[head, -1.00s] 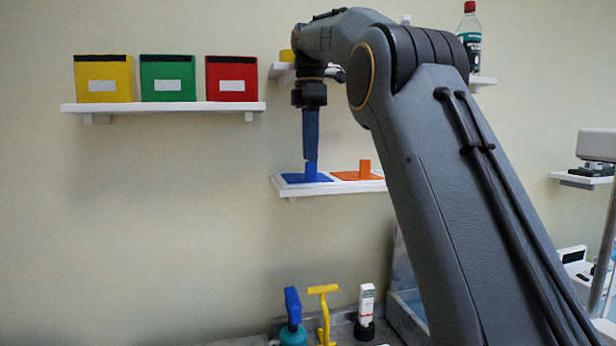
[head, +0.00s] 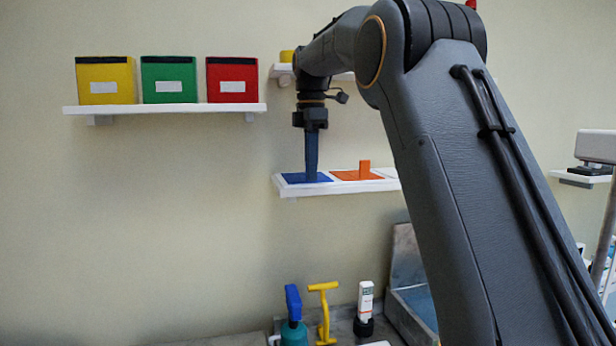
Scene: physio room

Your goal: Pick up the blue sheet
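The blue sheet (head: 293,179) lies flat at the left end of a white wall shelf (head: 340,187). My gripper (head: 311,170) points straight down over the sheet's middle, its dark blue-grey fingers reaching down to where the sheet's upright blue tab stands. The tab is hidden behind or between the fingers. The fingers show as one narrow edge-on strip, so I cannot tell whether they are open or shut on the tab.
An orange sheet (head: 345,175) with an upright tab lies just right of the blue one. Yellow (head: 104,80), green (head: 168,79) and red (head: 232,80) boxes stand on a higher shelf to the left. Below are a blue-topped bottle (head: 293,315) and a yellow handled tool (head: 324,310).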

